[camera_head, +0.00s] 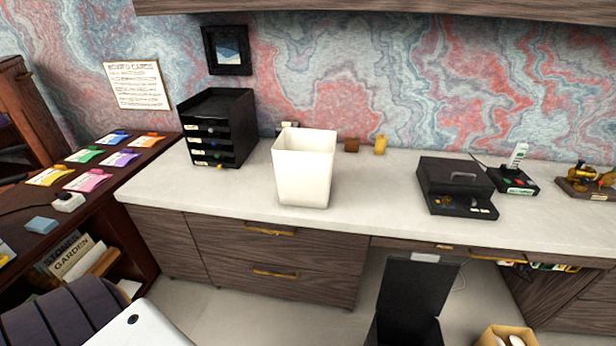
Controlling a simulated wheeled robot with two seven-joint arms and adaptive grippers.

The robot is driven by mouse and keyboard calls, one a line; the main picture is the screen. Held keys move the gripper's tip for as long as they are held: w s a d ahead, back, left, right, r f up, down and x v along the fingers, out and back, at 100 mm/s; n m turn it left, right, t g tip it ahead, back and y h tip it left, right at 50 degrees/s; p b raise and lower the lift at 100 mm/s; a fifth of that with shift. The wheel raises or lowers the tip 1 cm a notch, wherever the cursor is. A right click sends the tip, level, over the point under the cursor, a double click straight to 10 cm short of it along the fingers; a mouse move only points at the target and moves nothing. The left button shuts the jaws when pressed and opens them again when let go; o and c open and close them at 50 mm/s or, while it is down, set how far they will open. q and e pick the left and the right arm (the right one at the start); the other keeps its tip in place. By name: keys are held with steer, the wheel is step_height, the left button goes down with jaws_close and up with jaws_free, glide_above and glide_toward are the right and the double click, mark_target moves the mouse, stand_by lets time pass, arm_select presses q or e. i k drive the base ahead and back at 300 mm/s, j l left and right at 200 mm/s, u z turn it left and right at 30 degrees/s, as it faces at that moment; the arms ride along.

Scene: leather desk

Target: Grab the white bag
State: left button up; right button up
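A white, open-topped, square container (304,170), the only thing here that looks like the white bag, stands upright on the pale desktop (370,200). It is near the front edge, left of the middle. Its sides taper slightly towards the bottom, and its inside is mostly hidden. Nothing touches it from above. Neither of my grippers shows in the head view, so their state cannot be seen.
A black drawer tower (219,128) stands to the left of the container. A black box (456,187) and a phone (517,157) stand to the right. The desktop between container and box is clear.

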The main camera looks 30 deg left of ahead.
mark_target(303, 159)
steer(key=k+j+z, duration=0.2)
steer(key=j, duration=0.2)
steer(key=j+z, duration=0.15)
steer(key=j, duration=0.25)
steer(key=k+j+z, duration=0.2)
steer(key=j, duration=0.15)
steer(key=k+j+z, duration=0.35)
steer(key=j, duration=0.25)
